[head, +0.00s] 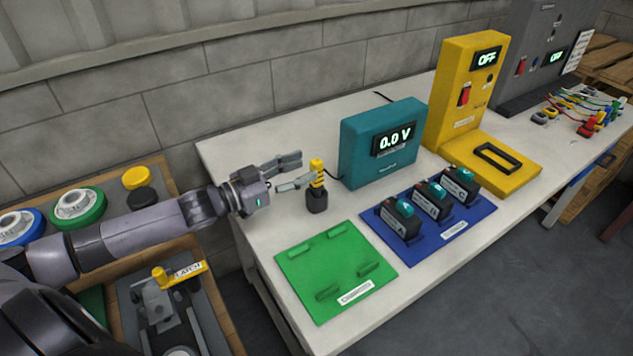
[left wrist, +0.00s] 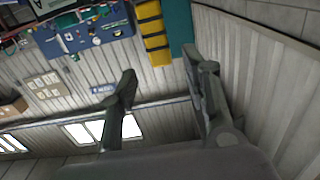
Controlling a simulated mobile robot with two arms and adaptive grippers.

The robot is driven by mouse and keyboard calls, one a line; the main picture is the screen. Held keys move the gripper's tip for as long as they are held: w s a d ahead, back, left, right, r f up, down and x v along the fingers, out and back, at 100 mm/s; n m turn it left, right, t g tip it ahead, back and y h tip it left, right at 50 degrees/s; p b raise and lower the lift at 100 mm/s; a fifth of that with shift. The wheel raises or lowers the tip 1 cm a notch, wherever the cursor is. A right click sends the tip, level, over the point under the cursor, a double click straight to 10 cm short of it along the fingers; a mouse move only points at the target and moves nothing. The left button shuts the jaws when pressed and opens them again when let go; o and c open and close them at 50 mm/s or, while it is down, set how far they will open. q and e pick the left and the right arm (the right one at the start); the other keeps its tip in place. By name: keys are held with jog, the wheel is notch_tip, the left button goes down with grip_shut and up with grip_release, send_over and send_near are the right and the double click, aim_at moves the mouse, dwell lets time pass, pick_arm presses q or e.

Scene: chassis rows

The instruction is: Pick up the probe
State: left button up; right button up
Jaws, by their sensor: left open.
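The probe (head: 317,175) is a yellow ribbed handle standing upright in a small black holder (head: 317,201) on the white table, just left of the teal meter (head: 384,142) that reads 0.0 V. My left gripper (head: 305,168) reaches in from the left with its fingers spread, at about the height of the handle, and holds nothing. In the left wrist view the yellow-and-black handle (left wrist: 153,32) lies beyond and between the open fingers (left wrist: 160,78), with a strip of the teal meter (left wrist: 180,27) beside it. My right gripper is out of view.
A green mat (head: 310,260) lies bare in front of the holder. A blue mat (head: 400,246) carries 3 dark packs with teal tops. A yellow unit (head: 463,85) marked OFF stands behind right. A wooden bench (head: 150,180) with coloured buttons is at the left.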

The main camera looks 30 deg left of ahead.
aim_at(312, 164)
pick_arm(q)
jog(key=shift+x, duration=2.5)
jog(key=shift+a+f, duration=0.1)
grip_shut()
